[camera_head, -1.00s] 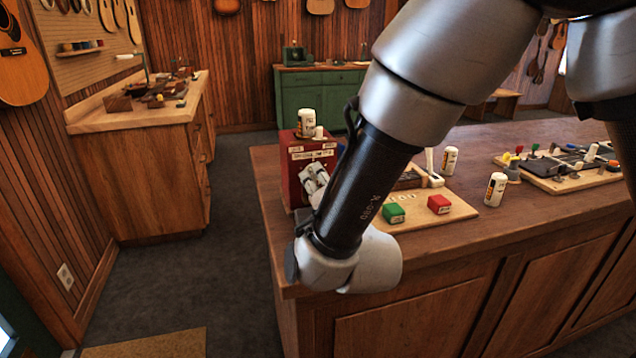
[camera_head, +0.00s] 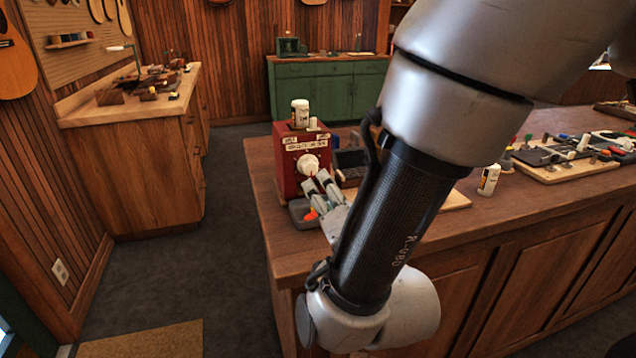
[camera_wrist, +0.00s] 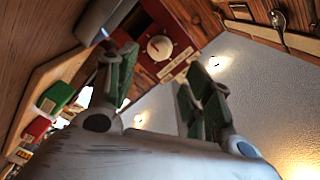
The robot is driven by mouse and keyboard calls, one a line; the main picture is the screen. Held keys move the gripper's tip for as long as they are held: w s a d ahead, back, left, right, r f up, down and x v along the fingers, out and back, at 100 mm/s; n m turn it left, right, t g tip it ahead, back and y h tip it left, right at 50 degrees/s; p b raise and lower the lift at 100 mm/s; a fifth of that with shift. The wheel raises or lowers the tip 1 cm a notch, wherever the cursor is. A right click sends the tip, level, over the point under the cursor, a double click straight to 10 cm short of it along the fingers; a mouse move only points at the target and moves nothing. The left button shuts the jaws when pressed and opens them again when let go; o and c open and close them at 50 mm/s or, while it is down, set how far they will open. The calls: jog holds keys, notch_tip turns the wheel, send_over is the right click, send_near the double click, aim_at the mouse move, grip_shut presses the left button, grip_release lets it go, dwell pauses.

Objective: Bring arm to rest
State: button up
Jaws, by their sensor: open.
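My gripper (camera_head: 322,186) is open and empty in the head view, its fingers pointing up and away in front of the red box. My arm crosses the middle of the head view and hides part of the counter. The wrist view also shows the open fingers (camera_wrist: 160,85), apart, with the red box beyond the gap between them. The red box (camera_head: 290,165) has a white dial (camera_head: 308,165) on its front and white bottles on top. Whether the fingers touch anything is hard to tell.
The wooden counter (camera_head: 262,190) runs to the right. A grey tray (camera_head: 305,222) holding something orange lies before the red box. A white bottle (camera_head: 489,180) and a board (camera_head: 560,175) with tools stand right of my arm. Clear floor (camera_head: 180,270) lies left of the counter.

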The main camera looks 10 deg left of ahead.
jog(key=v, duration=0.2)
jog(key=shift+s+d, duration=0.15)
jog(key=shift+s, duration=0.1)
jog(key=w+d+r+n+g+h, duration=0.2)
jog(key=w+d+r+g, duration=0.15)
jog(key=w+d, duration=0.75)
jog(key=w+d+r+n+g+h, duration=0.1)
jog(key=d+n+g, duration=0.15)
jog(key=d, duration=0.65)
jog(key=s+d+g+h, duration=0.1)
jog(key=s+d+h, duration=0.1)
jog(key=s+d, duration=0.3)
jog(key=s+d+r+n+g+h, duration=0.1)
jog(key=s+d, duration=0.5)
jog(key=d, duration=0.6)
jog(key=s+d+r+g+h, duration=0.1)
jog(key=s+d+g+h, duration=0.2)
jog(key=s+d, duration=0.3)
jog(key=d, duration=0.3)
jog(key=shift+d+r+h, duration=0.15)
jog(key=shift+r+h, duration=0.05)
jog(key=shift+h, duration=0.1)
